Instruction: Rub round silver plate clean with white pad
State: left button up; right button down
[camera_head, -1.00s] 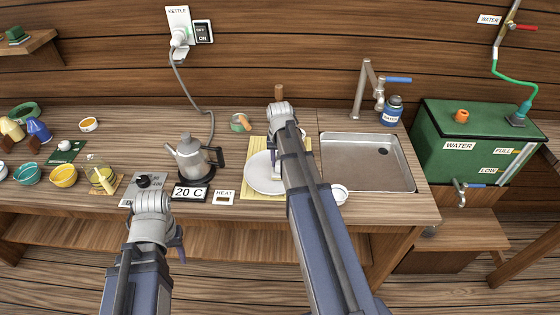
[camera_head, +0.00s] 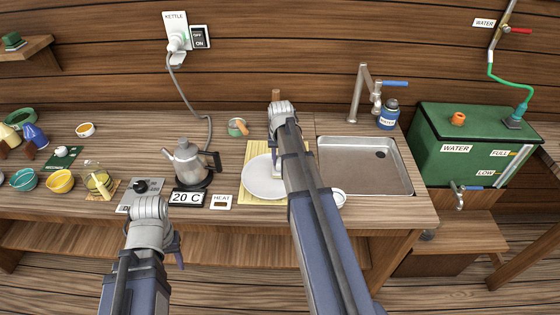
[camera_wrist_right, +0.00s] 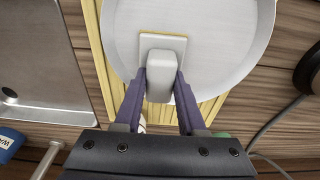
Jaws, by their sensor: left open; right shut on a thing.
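The round silver plate (camera_head: 262,178) lies on a yellow slatted mat (camera_head: 250,157) left of the sink. My right arm hides part of it in the head view. In the right wrist view the plate (camera_wrist_right: 215,40) is pale and smooth, and the white pad (camera_wrist_right: 150,45) lies flat on it near its rim. My right gripper (camera_wrist_right: 161,82) is shut on the pad's raised block, one purple finger on each side. My left gripper (camera_head: 179,258) is open, in front of the counter's left part; only one purple finger shows, and nothing is seen in it.
The metal sink (camera_head: 340,180) is right of the plate, with a small white bowl (camera_head: 338,197) at its front left corner. A kettle (camera_head: 186,160) stands left of the mat, with a wood-handled pot (camera_head: 237,128) behind. Several bowls crowd the counter's left end.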

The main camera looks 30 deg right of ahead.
jog(key=shift+f+b, duration=0.6)
jog(key=shift+b, duration=0.05)
dwell(0.3)
jog(key=shift+s+d, duration=0.1)
jog(key=shift+s+d+r, duration=0.15)
jog(key=shift+d, duration=0.1)
jog(key=shift+a, duration=0.1)
dwell(0.4)
jog(key=shift+w+a, duration=0.5)
jog(key=shift+a, duration=0.1)
jog(key=shift+s+d, duration=0.5)
jog(key=shift+d, duration=0.2)
